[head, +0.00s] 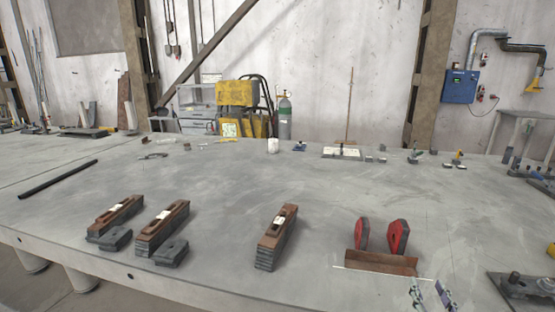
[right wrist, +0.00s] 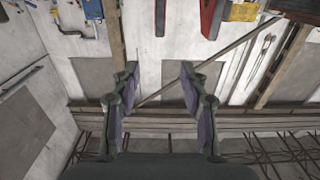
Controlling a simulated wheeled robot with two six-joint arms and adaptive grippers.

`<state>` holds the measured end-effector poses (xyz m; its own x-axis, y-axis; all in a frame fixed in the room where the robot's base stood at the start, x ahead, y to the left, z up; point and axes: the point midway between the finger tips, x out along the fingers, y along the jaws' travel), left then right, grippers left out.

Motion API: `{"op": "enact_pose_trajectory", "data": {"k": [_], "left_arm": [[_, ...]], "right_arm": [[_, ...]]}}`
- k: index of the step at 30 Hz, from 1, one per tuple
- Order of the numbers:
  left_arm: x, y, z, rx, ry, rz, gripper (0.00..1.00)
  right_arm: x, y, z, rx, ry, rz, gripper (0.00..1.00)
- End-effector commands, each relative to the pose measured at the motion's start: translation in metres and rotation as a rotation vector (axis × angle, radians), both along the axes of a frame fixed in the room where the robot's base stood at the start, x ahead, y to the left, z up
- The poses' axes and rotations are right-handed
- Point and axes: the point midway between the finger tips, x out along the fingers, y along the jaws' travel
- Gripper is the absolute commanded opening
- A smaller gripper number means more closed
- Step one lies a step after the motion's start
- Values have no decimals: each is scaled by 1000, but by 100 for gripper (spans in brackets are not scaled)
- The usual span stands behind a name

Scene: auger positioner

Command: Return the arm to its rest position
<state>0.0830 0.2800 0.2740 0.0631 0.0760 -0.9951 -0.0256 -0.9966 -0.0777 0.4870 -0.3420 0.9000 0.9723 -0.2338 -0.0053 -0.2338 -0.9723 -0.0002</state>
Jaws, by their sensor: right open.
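My right gripper (head: 430,288) shows at the bottom right of the head view, low and near the table's front edge, in front of a rusty angle piece with red parts. In the right wrist view the same gripper (right wrist: 160,80) has its two fingers spread with nothing between them. The fingers point toward the wall and upper part of the room. Most of my right arm is outside the head view. My left gripper is in neither view.
The rusty angle piece (head: 382,263) with red magnets (head: 398,237) stands close to my gripper. A dark fixture (head: 522,286) lies at the right edge.

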Motion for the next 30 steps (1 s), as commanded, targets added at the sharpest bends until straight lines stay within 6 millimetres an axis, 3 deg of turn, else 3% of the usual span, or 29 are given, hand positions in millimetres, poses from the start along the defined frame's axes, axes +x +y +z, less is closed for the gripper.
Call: {"op": "enact_pose_trajectory", "data": {"k": [10,17,23,30], "left_arm": [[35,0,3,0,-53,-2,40],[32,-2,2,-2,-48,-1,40],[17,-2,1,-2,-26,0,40],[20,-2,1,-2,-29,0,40]], "right_arm": [[-24,-24,-40,-15,184,-183,44],[-60,-28,-92,-18,462,-287,44],[-103,-2,-146,-4,797,-251,44],[-155,72,-191,28,1170,45,44]]}}
